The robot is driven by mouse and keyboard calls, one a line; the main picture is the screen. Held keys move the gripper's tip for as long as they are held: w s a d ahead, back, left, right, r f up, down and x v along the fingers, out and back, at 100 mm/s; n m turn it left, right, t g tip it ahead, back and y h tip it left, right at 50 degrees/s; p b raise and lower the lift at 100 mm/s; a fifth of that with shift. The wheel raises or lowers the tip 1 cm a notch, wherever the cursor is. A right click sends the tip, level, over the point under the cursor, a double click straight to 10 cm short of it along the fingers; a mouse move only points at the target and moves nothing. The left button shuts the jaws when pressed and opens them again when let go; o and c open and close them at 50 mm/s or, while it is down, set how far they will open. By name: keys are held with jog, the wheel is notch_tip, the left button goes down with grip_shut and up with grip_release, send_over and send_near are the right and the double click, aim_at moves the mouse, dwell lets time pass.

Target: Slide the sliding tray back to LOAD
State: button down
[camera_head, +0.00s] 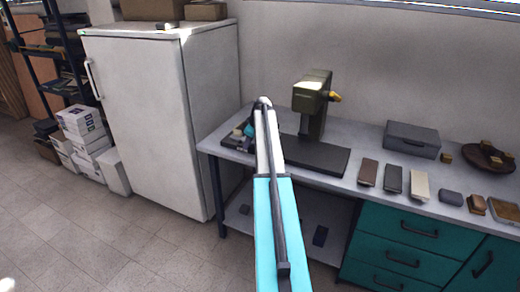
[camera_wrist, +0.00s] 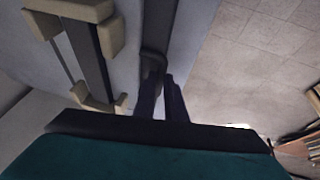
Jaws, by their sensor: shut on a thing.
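In the wrist view the two dark fingers of my gripper (camera_wrist: 163,90) are shut on a dark grip piece (camera_wrist: 153,58), which sits at the end of a dark strip along a grey surface. This looks like the handle of the sliding tray, but its label and the LOAD mark cannot be read. In the head view my arm hides the gripper and whatever it holds. The dark green press (camera_head: 313,98) with a yellow knob (camera_head: 334,97) stands on a flat dark base (camera_head: 318,157) on the bench.
The grey bench (camera_head: 365,193) carries a grey case (camera_head: 412,139) and several small blocks at the right. A low dark holder (camera_head: 236,143) is left of my arm. A white fridge (camera_head: 165,110) stands left of the bench. Beige blocks (camera_wrist: 117,36) show in the wrist view.

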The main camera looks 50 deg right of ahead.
jog(key=shift+w+a, duration=0.2)
jog(key=shift+w, duration=0.35)
jog(key=shift+w+a, duration=0.2)
jog(key=shift+w, duration=0.3)
jog(key=c, duration=1.8)
grip_release()
jog(key=shift+w, duration=0.1)
jog(key=shift+r, duration=0.1)
jog(key=shift+s+r, duration=0.4)
jog(key=shift+r, duration=0.1)
jog(key=b+v, duration=0.2)
jog(key=v, duration=1)
jog(key=shift+r, duration=0.25)
